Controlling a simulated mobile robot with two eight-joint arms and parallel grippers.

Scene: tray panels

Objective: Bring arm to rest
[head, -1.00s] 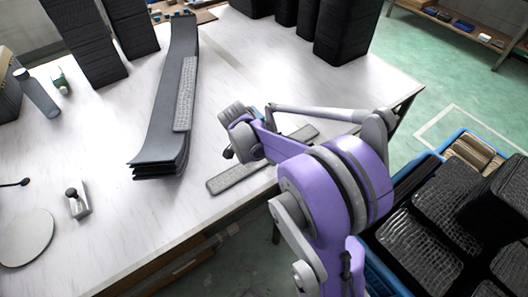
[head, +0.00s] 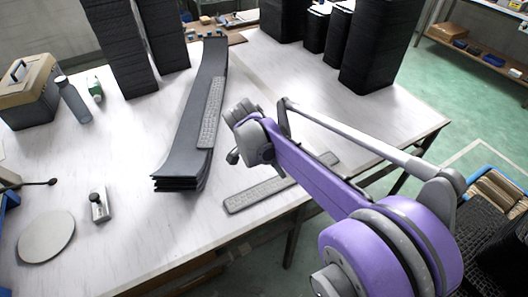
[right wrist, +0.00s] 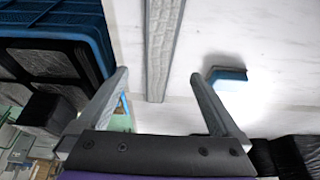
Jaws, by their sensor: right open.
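My right arm reaches in from the lower right in the head view, and its gripper (head: 240,132) is over the white table (head: 130,235). In the right wrist view the gripper (right wrist: 158,74) has its two fingers spread apart, with nothing between them. A grey textured strip (head: 282,182) lies on the table below the arm, partly hidden by it; this strip also shows beyond the fingers in the wrist view (right wrist: 163,40). My left gripper is not in view.
A stack of long dark panels (head: 190,140) with a grey strip (head: 211,112) on top lies left of the gripper. Tall black stacks (head: 375,45) stand at the back. A blue crate (head: 497,155) with dark pads is at the right. The front-left tabletop is partly clear.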

